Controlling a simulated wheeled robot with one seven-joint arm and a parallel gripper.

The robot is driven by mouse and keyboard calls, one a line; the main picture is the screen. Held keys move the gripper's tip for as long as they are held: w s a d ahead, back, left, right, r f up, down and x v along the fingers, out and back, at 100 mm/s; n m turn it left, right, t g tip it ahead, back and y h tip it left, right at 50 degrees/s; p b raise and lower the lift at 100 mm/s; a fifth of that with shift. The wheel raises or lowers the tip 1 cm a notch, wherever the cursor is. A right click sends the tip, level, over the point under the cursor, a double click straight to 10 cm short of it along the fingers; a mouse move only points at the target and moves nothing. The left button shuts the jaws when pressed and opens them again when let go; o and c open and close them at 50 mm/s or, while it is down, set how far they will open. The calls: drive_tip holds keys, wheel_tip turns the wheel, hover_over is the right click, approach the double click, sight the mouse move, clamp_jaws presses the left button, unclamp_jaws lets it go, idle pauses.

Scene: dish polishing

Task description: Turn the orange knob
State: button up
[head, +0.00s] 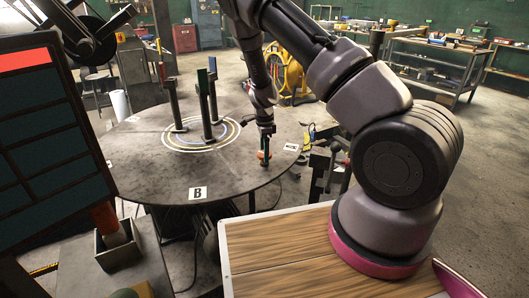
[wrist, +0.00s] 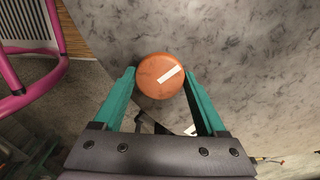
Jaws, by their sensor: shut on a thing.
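The orange knob (wrist: 156,78) is round and worn, with a white bar mark on its top that slants up to the right. In the wrist view it sits between the two green fingers of my gripper (wrist: 160,88), which are shut on it from both sides. In the head view my gripper (head: 264,152) points down at the right edge of the round table, and a bit of the orange knob (head: 261,155) shows at the fingers. The lower part of the knob is hidden.
The round grey table (head: 235,185) carries upright dark posts (head: 208,95) at its middle and a "B" label (head: 198,193) at its front. A wooden board (head: 280,245) lies in front. A dark panel with a red bar (head: 45,130) stands at the left.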

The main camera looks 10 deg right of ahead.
drive_tip(key=shift+m, duration=0.6)
drive_tip(key=o, duration=1.3)
wheel_tip(320, 180, up, 11)
drive_tip(key=shift+f, duration=0.1)
